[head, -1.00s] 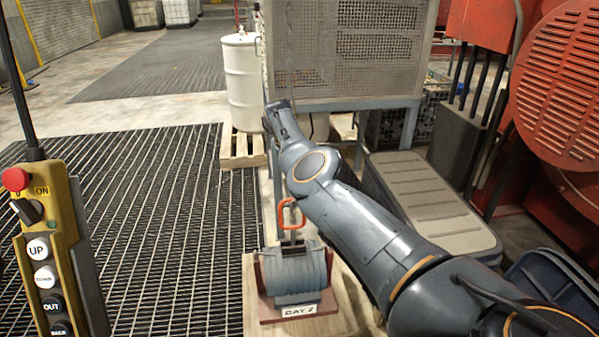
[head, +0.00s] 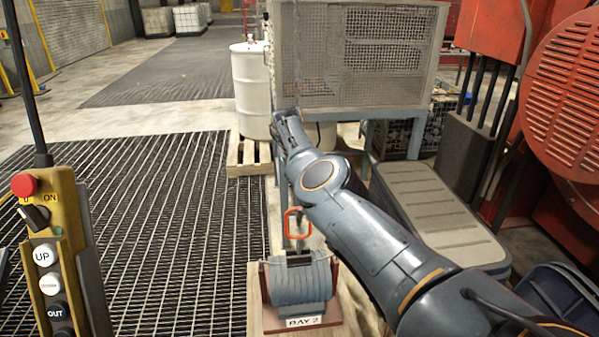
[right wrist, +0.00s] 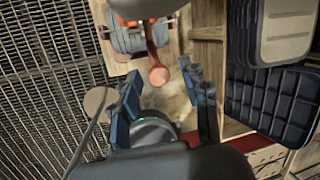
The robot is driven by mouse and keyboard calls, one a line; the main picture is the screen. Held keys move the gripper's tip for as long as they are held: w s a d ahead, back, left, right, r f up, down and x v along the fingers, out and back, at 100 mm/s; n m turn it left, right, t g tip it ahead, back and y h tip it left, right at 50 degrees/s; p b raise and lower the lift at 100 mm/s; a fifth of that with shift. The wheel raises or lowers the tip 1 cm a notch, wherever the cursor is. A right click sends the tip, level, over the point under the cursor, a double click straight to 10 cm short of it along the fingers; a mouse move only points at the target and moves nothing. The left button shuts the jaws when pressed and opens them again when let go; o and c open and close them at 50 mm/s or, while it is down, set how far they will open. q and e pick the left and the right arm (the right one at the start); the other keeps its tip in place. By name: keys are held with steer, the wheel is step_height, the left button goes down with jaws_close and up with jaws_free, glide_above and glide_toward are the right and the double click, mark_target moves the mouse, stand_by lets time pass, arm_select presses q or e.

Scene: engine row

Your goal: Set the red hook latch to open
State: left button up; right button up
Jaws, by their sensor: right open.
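A red-orange loop handle (head: 291,224) stands up from a dark stem on a ribbed grey drum-shaped part (head: 299,283). That part sits in a dark red cradle with a "BAY 2" label. In the right wrist view a red lever with a rounded end (right wrist: 158,76) points toward my gripper; I cannot tell whether it is the same piece as the loop. My right gripper (right wrist: 158,88) is open, its blue-padded fingers apart on either side of the lever's end, with nothing clearly held. My left gripper is out of view.
A yellow pendant (head: 63,240) with buttons hangs at the left. A white drum (head: 251,92) on a pallet and a mesh cage (head: 385,50) stand behind. A grey ribbed-lid box (head: 432,210) is at the right. The grating (head: 150,220) is clear.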

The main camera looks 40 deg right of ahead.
steer(key=v, duration=1.1)
steer(key=shift+r, duration=0.35)
